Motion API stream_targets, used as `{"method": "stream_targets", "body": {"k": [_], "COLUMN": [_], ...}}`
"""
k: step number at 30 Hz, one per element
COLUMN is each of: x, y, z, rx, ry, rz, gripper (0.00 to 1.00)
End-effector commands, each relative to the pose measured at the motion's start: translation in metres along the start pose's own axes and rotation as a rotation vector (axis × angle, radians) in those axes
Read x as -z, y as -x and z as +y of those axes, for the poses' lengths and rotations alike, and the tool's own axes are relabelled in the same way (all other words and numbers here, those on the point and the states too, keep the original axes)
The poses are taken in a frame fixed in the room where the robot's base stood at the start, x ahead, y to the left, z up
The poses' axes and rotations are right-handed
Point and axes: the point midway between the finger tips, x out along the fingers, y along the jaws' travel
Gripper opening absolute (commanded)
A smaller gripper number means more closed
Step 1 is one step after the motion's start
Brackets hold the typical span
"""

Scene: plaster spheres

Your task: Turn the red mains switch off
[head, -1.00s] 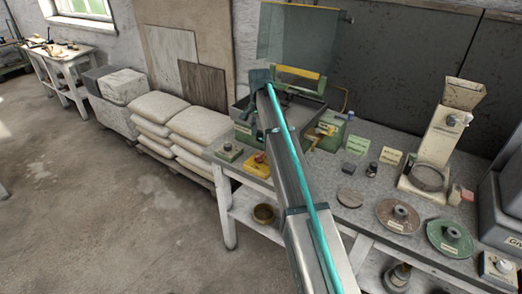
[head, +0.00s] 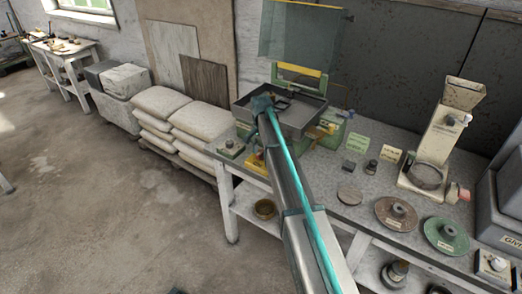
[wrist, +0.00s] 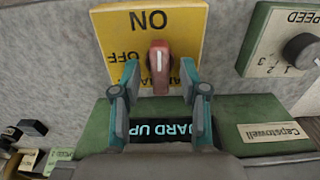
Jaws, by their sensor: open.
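The red mains switch (wrist: 159,62) is a red knob with a white line on a yellow plate (wrist: 113,22) in the wrist view. The plate's lettering is upside down: ON at the top, OFF at the left. The white line runs up and down in the picture, in line with ON. My gripper (wrist: 159,70) is open, with one teal finger on each side of the knob. I cannot tell whether either touches it. In the head view my gripper (head: 262,104) is before the machine, and the yellow plate (head: 254,163) is partly hidden by my arm.
A SPEED dial (wrist: 300,49) sits on a green box right of the switch. A dark GUARD UP panel (wrist: 165,131) lies below it, partly covered by my fingers. The bench (head: 330,165) holds a machine tray (head: 309,121), discs and a hopper unit (head: 441,135). Sacks (head: 198,122) stand left.

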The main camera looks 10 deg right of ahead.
Motion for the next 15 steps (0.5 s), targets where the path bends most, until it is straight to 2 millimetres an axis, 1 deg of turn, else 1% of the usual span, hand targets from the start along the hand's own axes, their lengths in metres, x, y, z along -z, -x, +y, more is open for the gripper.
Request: {"method": "stream_targets", "body": {"k": [3,11,15], "x": [0.0,0.0,0.0001], "y": [0.0,0.0001,0.0002], "z": [0.0,0.0,0.0], "rx": [0.0,0.0,0.0], "ry": [0.0,0.0,0.0], "rz": [0.0,0.0,0.0], "gripper": [0.44,0.0,0.0]}}
